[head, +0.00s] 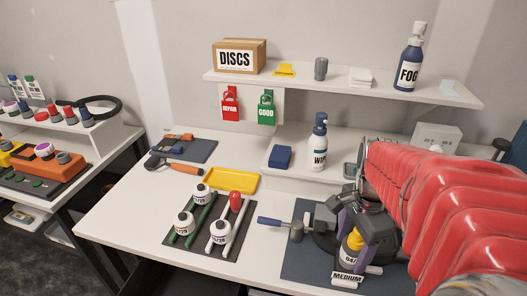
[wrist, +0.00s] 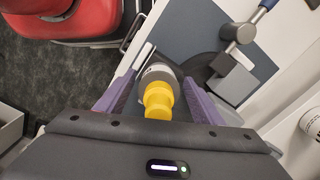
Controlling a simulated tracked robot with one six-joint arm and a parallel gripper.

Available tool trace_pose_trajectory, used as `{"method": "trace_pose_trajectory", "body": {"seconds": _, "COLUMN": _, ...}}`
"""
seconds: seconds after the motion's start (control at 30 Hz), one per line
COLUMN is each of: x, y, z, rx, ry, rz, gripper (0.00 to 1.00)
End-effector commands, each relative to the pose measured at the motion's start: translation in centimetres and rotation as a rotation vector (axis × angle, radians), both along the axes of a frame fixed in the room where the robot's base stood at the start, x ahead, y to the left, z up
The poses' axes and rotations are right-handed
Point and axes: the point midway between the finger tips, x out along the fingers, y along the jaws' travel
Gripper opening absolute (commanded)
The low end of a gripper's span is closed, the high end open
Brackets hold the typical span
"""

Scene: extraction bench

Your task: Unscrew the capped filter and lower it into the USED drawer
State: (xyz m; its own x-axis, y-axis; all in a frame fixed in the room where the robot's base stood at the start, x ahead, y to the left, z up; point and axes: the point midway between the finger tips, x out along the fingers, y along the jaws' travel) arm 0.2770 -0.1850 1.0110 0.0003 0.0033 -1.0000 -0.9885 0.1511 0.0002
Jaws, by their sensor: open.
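The capped filter (head: 350,262) is a grey cylinder with a white label and a yellow cap (head: 355,240). It stands at the front of the dark mat at the bench's right. In the wrist view the filter (wrist: 158,73) and its yellow cap (wrist: 157,100) lie between the purple finger pads. My gripper (head: 352,222) (wrist: 158,98) is open around the filter, with gaps visible on both sides in the wrist view. The lower end of the filter is partly hidden. I see no drawer labelled USED.
A MEDIUM label (head: 347,279) stands in front of the filter. A WIPE bottle (head: 319,145) stands behind.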

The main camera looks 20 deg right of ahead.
Motion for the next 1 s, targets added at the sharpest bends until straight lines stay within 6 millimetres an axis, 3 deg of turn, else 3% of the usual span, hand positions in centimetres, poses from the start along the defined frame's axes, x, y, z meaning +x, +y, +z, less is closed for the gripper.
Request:
{"method": "trace_pose_trajectory", "body": {"seconds": 0.2, "x": -0.03, "y": -0.25, "z": -0.02, "rx": -0.006, "ry": 0.000, "rz": -0.155, "gripper": 0.62}}
{"method": "trace_pose_trajectory", "body": {"seconds": 0.5, "x": -0.04, "y": -0.31, "z": -0.02, "rx": -0.007, "ry": 0.000, "rz": -0.186, "gripper": 0.62}}
{"method": "trace_pose_trajectory", "body": {"seconds": 1.0, "x": -0.02, "y": -0.17, "z": -0.01, "rx": -0.004, "ry": 0.000, "rz": -0.184, "gripper": 0.24}}
